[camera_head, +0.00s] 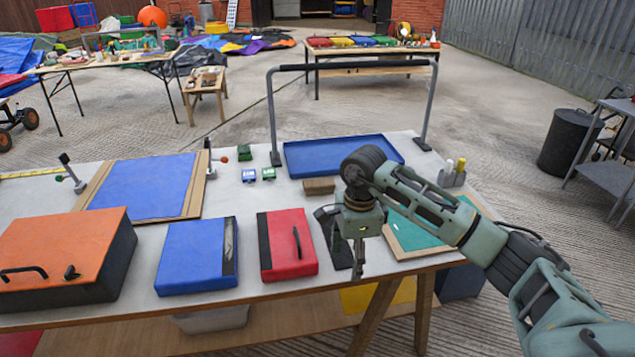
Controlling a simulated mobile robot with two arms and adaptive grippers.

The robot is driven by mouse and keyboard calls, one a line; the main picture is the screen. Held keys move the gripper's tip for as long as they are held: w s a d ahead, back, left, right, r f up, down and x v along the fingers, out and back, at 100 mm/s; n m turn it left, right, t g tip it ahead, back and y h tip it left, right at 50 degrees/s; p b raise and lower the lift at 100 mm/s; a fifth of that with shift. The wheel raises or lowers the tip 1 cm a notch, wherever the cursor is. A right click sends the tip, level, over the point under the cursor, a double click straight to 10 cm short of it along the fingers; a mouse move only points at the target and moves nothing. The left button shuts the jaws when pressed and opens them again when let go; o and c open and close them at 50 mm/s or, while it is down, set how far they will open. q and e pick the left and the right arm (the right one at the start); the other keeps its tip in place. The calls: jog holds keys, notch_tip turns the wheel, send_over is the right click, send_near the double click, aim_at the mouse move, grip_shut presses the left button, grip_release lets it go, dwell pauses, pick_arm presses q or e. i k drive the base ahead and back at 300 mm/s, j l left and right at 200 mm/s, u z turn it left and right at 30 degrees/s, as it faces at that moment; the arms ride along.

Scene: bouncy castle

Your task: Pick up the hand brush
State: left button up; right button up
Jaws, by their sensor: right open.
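No thing in view is plainly a hand brush. A small brown block (319,186) lies in front of the blue tray and may be it, but it is too small to tell. My right gripper (347,256) points down over the front part of the table, right of the red pad. It is open, with nothing seen between its fingers. The brown block is behind it and to its left, apart from it. A dark flat piece (327,222) lies beside and partly behind the gripper, partly hidden by it. My left gripper is not in view.
The white table (258,203) holds an orange-lidded case (65,250), a blue pad (192,257), a red pad (283,235), a blue sheet on a board (145,188) and a blue tray (345,145). A grey arch (270,110) stands over the tray.

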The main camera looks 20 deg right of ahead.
aim_at(324, 185)
jog(key=i+l, duration=0.15)
jog(key=i, duration=0.3)
jog(key=i+l, duration=0.15)
jog(key=i, duration=0.3)
jog(key=i+l, duration=0.2)
jog(key=i, duration=0.2)
